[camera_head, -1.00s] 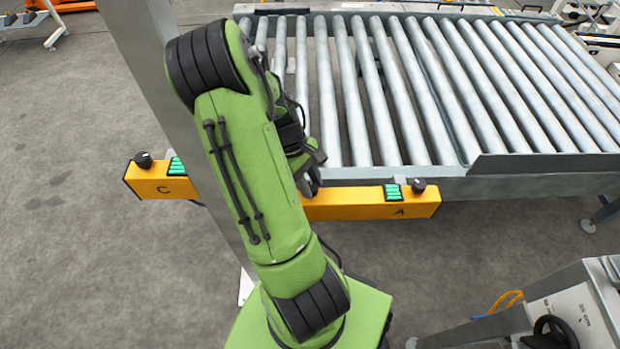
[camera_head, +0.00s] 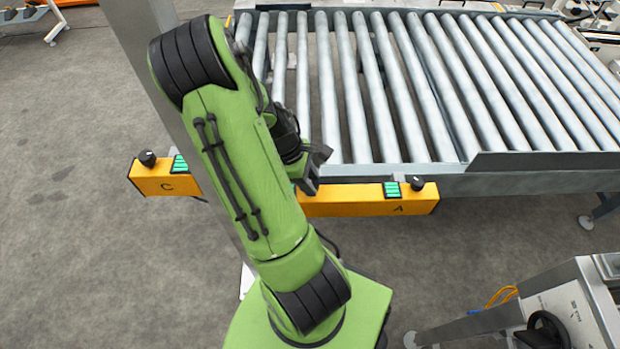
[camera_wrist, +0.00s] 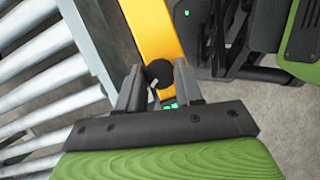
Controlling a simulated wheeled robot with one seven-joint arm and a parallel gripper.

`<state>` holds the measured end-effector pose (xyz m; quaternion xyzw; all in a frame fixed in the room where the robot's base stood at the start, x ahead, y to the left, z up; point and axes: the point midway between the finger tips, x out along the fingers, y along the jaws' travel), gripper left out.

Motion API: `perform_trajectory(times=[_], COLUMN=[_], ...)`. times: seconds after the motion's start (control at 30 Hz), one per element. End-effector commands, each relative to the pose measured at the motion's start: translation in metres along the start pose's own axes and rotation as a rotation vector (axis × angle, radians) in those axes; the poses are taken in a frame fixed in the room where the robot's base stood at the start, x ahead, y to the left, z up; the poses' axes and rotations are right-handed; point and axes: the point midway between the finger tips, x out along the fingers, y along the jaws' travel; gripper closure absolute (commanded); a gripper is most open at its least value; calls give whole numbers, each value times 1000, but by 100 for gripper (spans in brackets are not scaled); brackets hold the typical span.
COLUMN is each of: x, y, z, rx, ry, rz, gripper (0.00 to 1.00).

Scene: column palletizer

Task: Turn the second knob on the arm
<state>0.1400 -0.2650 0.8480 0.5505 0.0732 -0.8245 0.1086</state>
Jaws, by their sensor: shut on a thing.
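The yellow arm bar (camera_head: 345,203) runs across below the roller conveyor, with a black knob at its left end near the letter C (camera_head: 148,158) and another near the letter A (camera_head: 417,183). In the wrist view, a round black middle knob (camera_wrist: 158,71) with a pale mark on its edge sits on the yellow bar (camera_wrist: 150,27). My gripper (camera_wrist: 159,80) is shut on this knob, with one finger on each side. In the head view, my gripper (camera_head: 314,168) is at the bar's middle, and the arm hides the middle knob.
Green lamps (camera_head: 391,190) sit beside knob A and more (camera_head: 180,164) beside knob C. The roller conveyor (camera_head: 400,90) lies behind the bar. A grey machine with a black handwheel (camera_head: 545,330) stands at lower right. Grey floor is clear at left.

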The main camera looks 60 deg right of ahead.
Motion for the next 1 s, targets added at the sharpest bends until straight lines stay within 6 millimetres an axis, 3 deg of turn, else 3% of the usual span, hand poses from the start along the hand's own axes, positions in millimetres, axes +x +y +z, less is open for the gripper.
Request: perform_trajectory(times=[0.2,0.23,0.4,0.73,1.0], x=[-1,-1,0,-8,-78], y=[1,1,1,1,1], z=[0,0,0,0,0], rx=[1,1,1,0,-1], ry=[2,2,1,3,6], rz=[3,3,2,3,7], gripper=[95,63,40,40,40])
